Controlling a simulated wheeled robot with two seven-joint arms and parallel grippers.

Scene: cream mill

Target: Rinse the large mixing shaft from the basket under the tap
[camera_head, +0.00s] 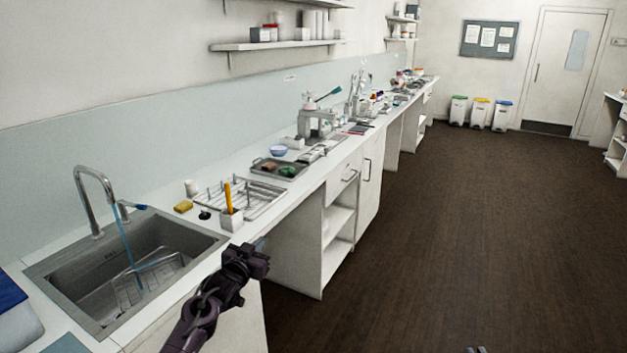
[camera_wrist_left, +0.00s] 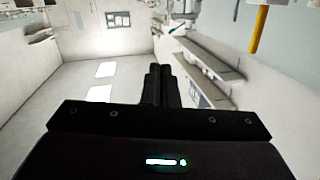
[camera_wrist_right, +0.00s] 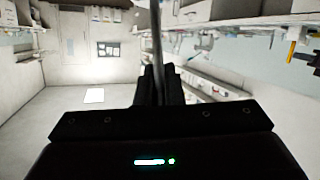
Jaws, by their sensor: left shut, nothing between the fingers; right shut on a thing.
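The tap (camera_head: 92,195) arches over the steel sink (camera_head: 60,275) at the left in the head view. A blue stream of water (camera_head: 128,250) runs from it into the sink. A ribbed grey piece (camera_head: 165,272) lies in the sink. My left gripper (camera_head: 258,255) is shut and empty, right of the sink by the counter's front edge; it also shows in the left wrist view (camera_wrist_left: 160,85). My right gripper (camera_wrist_right: 160,85) is shut on a thin dark shaft (camera_wrist_right: 157,40), seen in the right wrist view. Only a tip shows at the head view's bottom edge. I cannot make out a basket holding shafts.
A wire rack (camera_head: 262,196), a white holder (camera_head: 231,220) with a yellow-handled tool, a yellow sponge (camera_head: 183,206) and a dark tray (camera_head: 278,170) stand on the counter (camera_head: 205,280). The dark floor (camera_head: 430,230) is clear.

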